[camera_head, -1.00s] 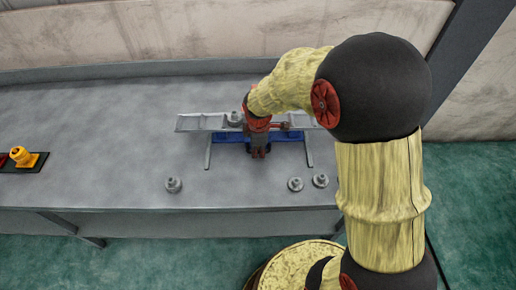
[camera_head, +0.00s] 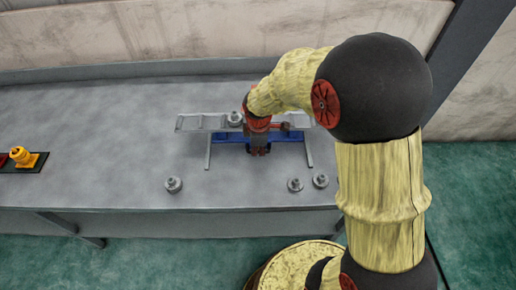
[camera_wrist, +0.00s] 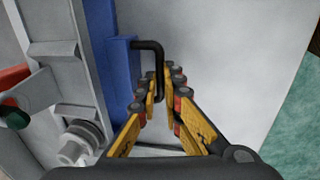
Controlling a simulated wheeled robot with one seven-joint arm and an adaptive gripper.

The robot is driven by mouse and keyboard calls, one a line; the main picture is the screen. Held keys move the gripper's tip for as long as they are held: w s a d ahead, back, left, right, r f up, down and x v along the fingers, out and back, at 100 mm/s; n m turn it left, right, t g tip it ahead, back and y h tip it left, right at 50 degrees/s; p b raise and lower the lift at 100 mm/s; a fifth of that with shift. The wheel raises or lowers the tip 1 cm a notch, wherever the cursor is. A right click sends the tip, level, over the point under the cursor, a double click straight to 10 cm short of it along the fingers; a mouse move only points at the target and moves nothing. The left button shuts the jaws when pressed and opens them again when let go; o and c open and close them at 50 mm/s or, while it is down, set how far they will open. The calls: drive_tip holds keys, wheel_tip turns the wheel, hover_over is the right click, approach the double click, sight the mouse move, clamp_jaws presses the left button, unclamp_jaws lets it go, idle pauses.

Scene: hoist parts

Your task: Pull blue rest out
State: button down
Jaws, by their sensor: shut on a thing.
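The blue rest (camera_head: 290,137) lies across the near side of the grey rail assembly (camera_head: 190,123) on the bench. In the wrist view it is a long blue bar (camera_wrist: 103,50) with a blue block and a black bent handle (camera_wrist: 150,45). My gripper (camera_head: 258,150) reaches down over the middle of the rest. In the wrist view my gripper (camera_wrist: 161,95) is shut on the black handle, with the fingers around its outer leg. My arm and wrist hide the middle of the rest in the head view.
A grey knobbed weight (camera_head: 235,118) sits on the rail. Loose weights stand on the bench at left (camera_head: 173,184) and right (camera_head: 295,184), (camera_head: 320,180). A yellow and red control box (camera_head: 24,158) is at far left. The front of the bench (camera_head: 230,190) is largely clear.

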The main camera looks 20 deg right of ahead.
drive_tip(key=s+a+p, duration=0.1)
drive_tip(key=s, duration=0.2)
drive_tip(key=s+a+p, duration=0.1)
drive_tip(key=s, duration=0.2)
drive_tip(key=s+a+p, duration=0.1)
drive_tip(key=s, duration=0.2)
drive_tip(key=shift+s+a, duration=0.1)
drive_tip(key=shift+s, duration=0.25)
drive_tip(key=c, duration=1.9)
unclamp_jaws()
drive_tip(key=r, duration=0.4)
drive_tip(key=s+r, duration=0.1)
drive_tip(key=r, duration=0.3)
drive_tip(key=s+r, duration=0.1)
drive_tip(key=r, duration=0.2)
drive_tip(key=shift+a+r, duration=0.3)
drive_tip(key=shift+r, duration=0.1)
